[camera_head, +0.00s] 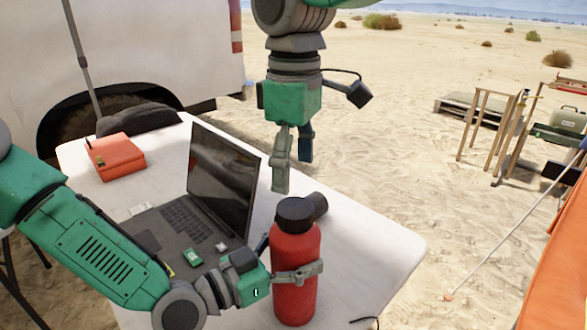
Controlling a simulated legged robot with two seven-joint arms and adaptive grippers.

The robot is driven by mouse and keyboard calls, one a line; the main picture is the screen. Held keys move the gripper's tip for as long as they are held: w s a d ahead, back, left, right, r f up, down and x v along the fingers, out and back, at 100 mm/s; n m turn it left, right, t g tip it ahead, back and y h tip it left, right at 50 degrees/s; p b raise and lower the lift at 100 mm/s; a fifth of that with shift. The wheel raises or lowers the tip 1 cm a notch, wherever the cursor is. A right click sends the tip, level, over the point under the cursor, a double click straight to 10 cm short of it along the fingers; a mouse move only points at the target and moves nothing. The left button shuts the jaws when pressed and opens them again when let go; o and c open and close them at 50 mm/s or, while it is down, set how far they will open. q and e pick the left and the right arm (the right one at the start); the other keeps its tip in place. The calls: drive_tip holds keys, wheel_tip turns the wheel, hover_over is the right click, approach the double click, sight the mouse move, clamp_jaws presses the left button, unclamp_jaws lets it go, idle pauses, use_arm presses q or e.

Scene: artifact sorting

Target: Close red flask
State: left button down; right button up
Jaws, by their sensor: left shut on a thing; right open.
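The red flask (295,265) stands upright near the front right part of the white table. A black cap (295,213) sits on its top; I cannot tell how tightly it is seated. My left gripper (297,273) comes in from the left and is shut around the middle of the flask's body. The far finger is hidden behind the flask. My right gripper (293,170) hangs from above, open and empty, with its fingers pointing down a little above the cap and apart from it.
An open laptop (222,180) stands left of the flask, with small items on it. A dark cylindrical object (317,204) is behind the cap. An orange case (116,157) lies at the table's far left. The white table (375,245) is clear to the right.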

sight(294, 207)
drive_tip(key=shift+f, duration=4.05)
drive_tip(key=c, duration=1.2)
drive_tip(key=shift+c, duration=0.2)
drive_tip(key=o, duration=1.4)
wheel_tip(294, 207, up, 12)
drive_tip(key=shift+w+a, duration=0.1)
